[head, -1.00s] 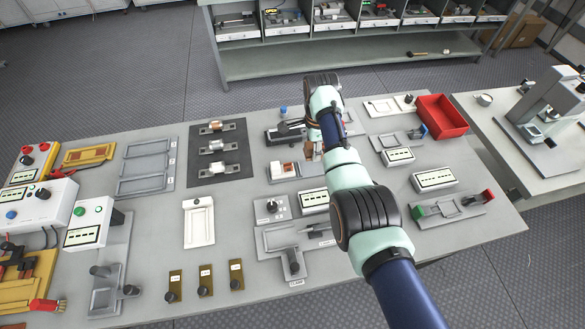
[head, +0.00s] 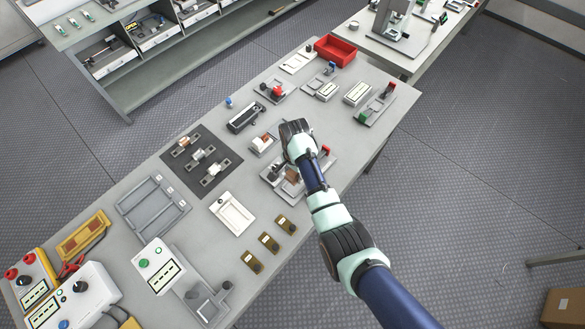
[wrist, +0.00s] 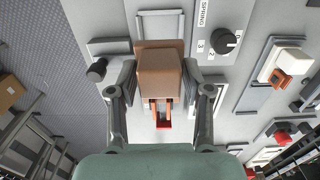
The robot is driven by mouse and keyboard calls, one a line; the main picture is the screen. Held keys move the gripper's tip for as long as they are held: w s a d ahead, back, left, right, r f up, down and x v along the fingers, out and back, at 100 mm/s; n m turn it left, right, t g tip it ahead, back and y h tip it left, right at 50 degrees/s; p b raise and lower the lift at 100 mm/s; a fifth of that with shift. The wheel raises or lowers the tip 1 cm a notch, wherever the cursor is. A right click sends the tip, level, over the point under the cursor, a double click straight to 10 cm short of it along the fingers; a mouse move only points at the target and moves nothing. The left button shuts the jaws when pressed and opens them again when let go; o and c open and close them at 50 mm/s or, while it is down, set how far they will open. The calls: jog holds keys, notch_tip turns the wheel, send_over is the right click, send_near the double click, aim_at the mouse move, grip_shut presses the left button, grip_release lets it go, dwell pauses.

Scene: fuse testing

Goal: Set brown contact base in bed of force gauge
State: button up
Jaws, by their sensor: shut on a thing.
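The brown contact base (wrist: 160,68) sits between the two fingers of my gripper (wrist: 160,88) in the wrist view. Orange-brown prongs and a red tip (wrist: 163,123) show below it. In the head view the brown base (head: 291,175) shows beside my gripper (head: 292,181), over the force gauge (head: 270,172). In the wrist view the pale bed of the gauge (wrist: 160,24) shows just beyond the block. A dark knob (wrist: 97,70) is to its left, and a dial (wrist: 228,38) near a SPRING label is to its right. Whether the base touches the bed is hidden.
A grey stand (head: 262,146) with a copper-coloured part is close behind my gripper. A red bin (head: 336,50) stands at the far end of the table.

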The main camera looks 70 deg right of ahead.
aim_at(294, 181)
jog(key=shift+d+f+b, duration=0.15)
jog(key=shift+f+b, duration=0.35)
notch_tip(294, 181, down, 6)
jog(key=b, duration=0.6)
jog(key=shift+f+b, duration=0.7)
jog(key=shift+f, duration=0.1)
jog(key=o, duration=1.4)
jog(key=shift+c, duration=0.2)
notch_tip(294, 181, up, 12)
